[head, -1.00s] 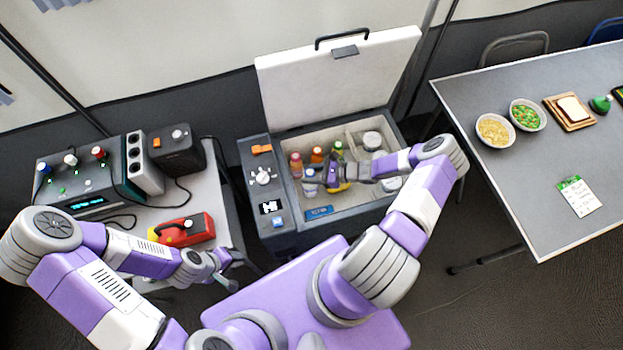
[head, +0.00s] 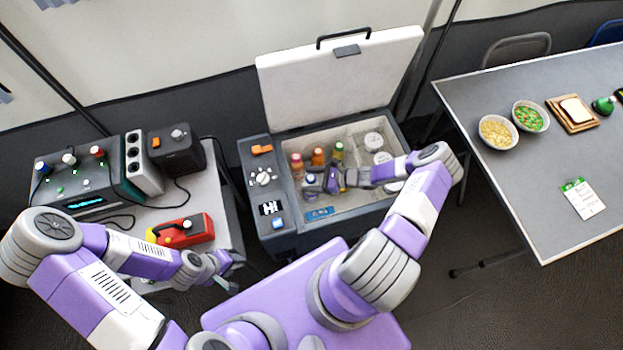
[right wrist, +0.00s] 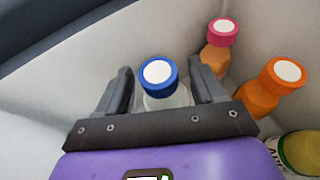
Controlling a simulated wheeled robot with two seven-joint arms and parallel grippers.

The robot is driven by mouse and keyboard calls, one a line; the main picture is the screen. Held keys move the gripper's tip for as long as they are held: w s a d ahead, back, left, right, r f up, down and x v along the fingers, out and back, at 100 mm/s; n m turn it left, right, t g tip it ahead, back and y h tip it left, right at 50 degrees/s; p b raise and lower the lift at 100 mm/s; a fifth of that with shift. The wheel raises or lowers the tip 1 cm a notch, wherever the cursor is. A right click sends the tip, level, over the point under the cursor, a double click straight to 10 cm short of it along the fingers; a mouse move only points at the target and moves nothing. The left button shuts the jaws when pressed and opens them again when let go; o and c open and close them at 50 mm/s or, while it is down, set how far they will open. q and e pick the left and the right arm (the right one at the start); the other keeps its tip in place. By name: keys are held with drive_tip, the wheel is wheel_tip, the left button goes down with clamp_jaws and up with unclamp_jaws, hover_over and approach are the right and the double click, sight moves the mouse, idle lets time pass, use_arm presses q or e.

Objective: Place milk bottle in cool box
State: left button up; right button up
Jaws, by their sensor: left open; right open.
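The cool box (head: 345,222) stands open in the head view, its lid (head: 345,80) raised at the back. A clear or whitish bottle with a blue cap, which looks like the milk bottle (head: 309,180), stands inside near the left wall. It also shows in the right wrist view (right wrist: 161,82). My right gripper (right wrist: 160,88) is inside the box, open, with one finger on each side of this bottle. I cannot tell whether the fingers touch it. The bottle's lower part is hidden by the gripper body. My left gripper (head: 230,261) is open and empty beside the side table.
White-topped jars (head: 374,142) are at the box's right. A red device (head: 185,230) sits on the left table; bowls and bread are on the right table.

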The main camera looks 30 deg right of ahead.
drive_tip(key=shift+d+r, duration=0.1)
drive_tip(key=shift+r, duration=0.1)
drive_tip(key=p+v, duration=0.1)
drive_tip(key=v, duration=1)
drive_tip(key=shift+s+d, duration=0.3)
drive_tip(key=shift+s, duration=0.05)
drive_tip(key=shift+r, duration=0.1)
